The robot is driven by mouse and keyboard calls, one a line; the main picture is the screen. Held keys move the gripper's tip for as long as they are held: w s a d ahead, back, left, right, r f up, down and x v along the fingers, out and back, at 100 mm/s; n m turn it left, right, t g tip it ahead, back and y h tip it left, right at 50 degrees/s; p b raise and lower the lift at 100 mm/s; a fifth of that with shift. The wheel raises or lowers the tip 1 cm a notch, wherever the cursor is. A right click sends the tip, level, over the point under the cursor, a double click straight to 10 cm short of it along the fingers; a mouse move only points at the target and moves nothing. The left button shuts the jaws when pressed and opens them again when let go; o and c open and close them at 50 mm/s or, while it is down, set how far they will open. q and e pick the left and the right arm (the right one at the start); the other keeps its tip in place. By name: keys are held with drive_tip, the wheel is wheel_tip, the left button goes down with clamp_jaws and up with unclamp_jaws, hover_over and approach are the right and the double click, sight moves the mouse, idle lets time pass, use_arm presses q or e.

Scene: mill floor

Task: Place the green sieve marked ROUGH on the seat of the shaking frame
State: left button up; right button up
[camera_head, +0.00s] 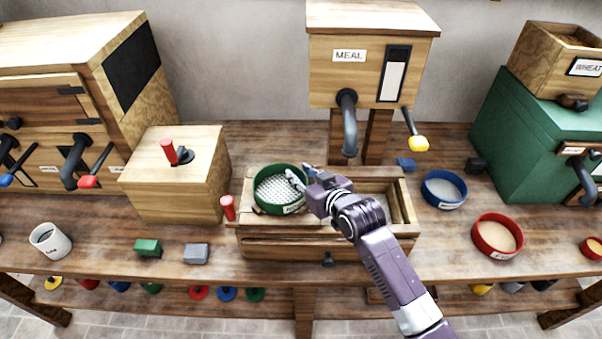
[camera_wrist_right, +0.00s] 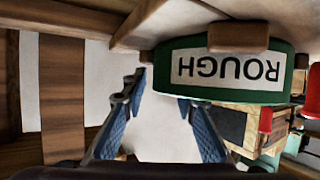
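The green sieve (camera_head: 280,207) with a pale mesh sits level at the left part of the wooden shaking frame (camera_head: 300,248). I cannot tell whether it rests fully in its seat. In the right wrist view the sieve (camera_wrist_right: 165,60) shows its white ROUGH label upside down, with a wooden tab in front of it. My right gripper (camera_head: 299,178) is at the sieve's right side. Its blue-padded fingers (camera_wrist_right: 162,88) are apart with nothing gripped between them, and the tab lies outside them. My left gripper is not in view.
A MEAL hopper (camera_head: 340,72) with a grey spout stands behind the frame. A blue-rimmed sieve (camera_head: 444,204) and a red-rimmed one (camera_head: 497,252) lie at right. A wooden box (camera_head: 160,192) stands at left, near a white mug (camera_head: 50,240). The front left bench has free room.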

drive_tip(key=shift+s, duration=0.1)
drive_tip(key=b+v, duration=0.1)
drive_tip(key=v, duration=1.1)
idle(0.4)
